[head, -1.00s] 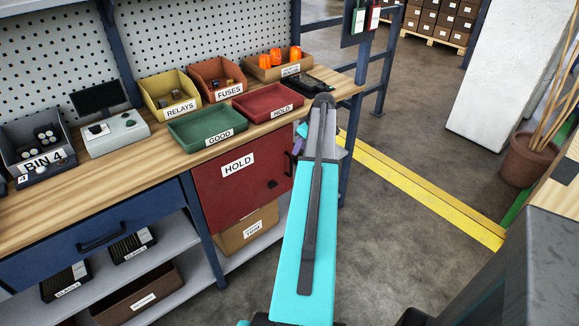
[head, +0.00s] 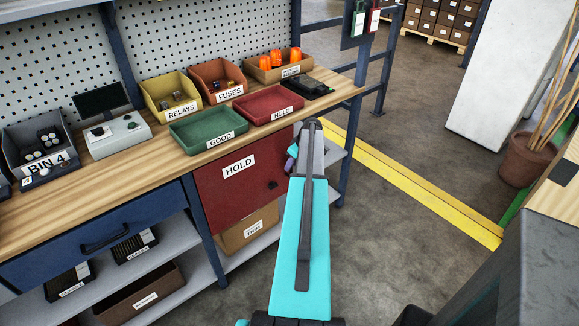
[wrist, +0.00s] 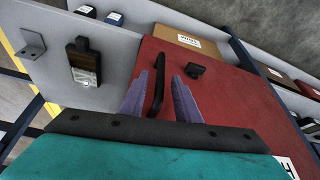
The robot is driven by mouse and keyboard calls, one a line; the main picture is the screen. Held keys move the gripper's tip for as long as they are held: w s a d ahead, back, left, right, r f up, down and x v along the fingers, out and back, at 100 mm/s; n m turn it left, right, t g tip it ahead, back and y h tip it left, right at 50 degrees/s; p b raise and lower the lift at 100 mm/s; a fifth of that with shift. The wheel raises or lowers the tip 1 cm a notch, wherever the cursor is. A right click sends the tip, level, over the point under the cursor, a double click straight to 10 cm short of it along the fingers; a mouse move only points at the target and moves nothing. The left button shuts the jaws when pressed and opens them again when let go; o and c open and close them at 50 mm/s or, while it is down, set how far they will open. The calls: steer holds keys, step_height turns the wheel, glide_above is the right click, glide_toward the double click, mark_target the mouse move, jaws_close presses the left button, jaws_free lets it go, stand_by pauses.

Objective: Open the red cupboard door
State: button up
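The red cupboard door (head: 228,195) with the HOLD label is under the right part of the workbench and looks shut. It fills the middle and right of the wrist view (wrist: 235,105). A black bar handle (wrist: 158,85) stands out from it, and a small black latch or knob (wrist: 195,71) sits beside the handle. My gripper (wrist: 160,95) is open, with its purple fingers on either side of the handle; contact cannot be told. In the head view my gripper (head: 292,157) is at the door's right edge, and my arm hides the handle there.
A blue drawer (head: 95,235) is left of the door, with a cardboard box (head: 248,229) on the shelf below. Green (head: 207,128) and red (head: 268,103) trays stand on the worktop above. In the wrist view a grey panel (wrist: 115,62) bears a black fitting.

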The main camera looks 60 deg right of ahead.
steer(key=shift+x, duration=1.05)
jaws_close()
steer(key=shift+s+a, duration=0.1)
steer(key=shift+a, duration=0.2)
steer(key=shift+d, duration=0.15)
